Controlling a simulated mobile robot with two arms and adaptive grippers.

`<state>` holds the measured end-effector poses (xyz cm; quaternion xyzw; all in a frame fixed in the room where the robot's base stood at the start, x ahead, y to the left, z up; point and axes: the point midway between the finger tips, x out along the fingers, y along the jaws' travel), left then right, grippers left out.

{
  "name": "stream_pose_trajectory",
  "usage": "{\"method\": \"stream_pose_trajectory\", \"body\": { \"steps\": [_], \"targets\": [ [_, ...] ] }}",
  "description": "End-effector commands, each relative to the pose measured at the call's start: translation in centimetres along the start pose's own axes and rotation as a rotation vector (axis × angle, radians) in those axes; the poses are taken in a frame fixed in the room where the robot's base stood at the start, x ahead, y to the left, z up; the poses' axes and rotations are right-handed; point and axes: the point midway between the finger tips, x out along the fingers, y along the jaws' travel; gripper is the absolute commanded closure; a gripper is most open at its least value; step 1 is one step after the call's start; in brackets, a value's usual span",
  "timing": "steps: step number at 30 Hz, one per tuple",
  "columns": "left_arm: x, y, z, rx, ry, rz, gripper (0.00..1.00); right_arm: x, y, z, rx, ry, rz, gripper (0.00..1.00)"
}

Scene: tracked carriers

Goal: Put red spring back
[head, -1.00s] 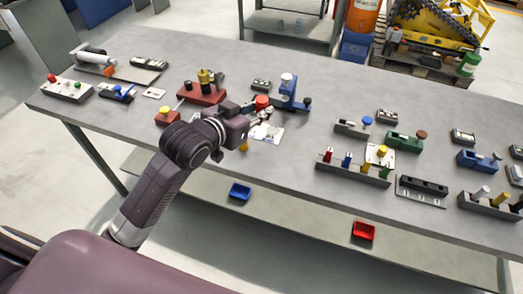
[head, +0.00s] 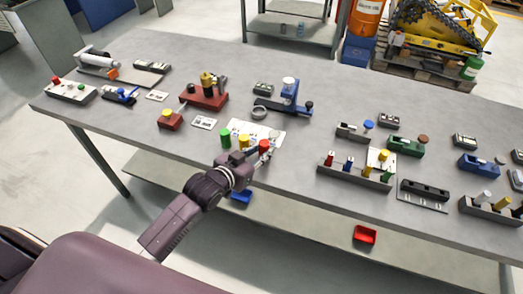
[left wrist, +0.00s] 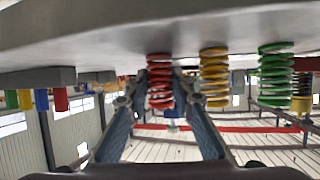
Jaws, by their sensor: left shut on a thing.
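The red spring (head: 264,146) is between the fingers of my left gripper (head: 257,153), at the right end of the white sheet (head: 270,131). In the left wrist view, which looks upside down, the gripper (left wrist: 172,100) is shut on the red spring (left wrist: 160,82). The spring is in line with the yellow spring (left wrist: 214,76) and the green spring (left wrist: 275,74). I cannot tell whether it touches the sheet. In the head view the yellow spring (head: 244,141) and green spring (head: 225,138) stand at the sheet's front left. My right gripper is not in view.
A red fixture (head: 205,95) is to the left. A grey rack with coloured pegs (head: 355,174) stands to the right. The table front near the arm is clear.

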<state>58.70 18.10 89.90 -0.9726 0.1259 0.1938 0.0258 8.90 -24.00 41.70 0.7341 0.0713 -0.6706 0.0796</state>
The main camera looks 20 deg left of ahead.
Motion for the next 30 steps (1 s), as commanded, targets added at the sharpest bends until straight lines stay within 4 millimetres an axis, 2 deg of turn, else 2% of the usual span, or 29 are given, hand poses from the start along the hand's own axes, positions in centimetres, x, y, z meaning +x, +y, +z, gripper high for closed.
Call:
{"method": "stream_pose_trajectory", "body": {
  "steps": [8, 9, 10, 21, 26, 30],
  "targets": [
    [0.1, 0.0, 0.3, -0.001, 0.001, 0.000, 1.00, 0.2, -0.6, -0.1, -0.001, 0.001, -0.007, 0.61],
    [0.1, 0.0, 0.2, -0.001, 0.000, 0.000, 0.73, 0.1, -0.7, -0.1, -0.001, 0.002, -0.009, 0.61],
    [0.1, 0.0, 0.2, -0.001, 0.000, 0.000, 0.70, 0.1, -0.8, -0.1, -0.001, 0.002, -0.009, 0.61],
    [-0.3, 0.0, -0.1, -0.001, 0.001, 0.000, 0.70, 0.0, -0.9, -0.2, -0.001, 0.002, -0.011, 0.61],
    [-2.5, 0.0, 0.0, -0.001, 0.000, 0.000, 0.70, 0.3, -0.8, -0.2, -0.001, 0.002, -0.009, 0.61],
    [-5.5, 0.0, 0.2, 0.000, -0.001, 0.001, 0.70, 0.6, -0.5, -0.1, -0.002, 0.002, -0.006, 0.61]
  ]
}}
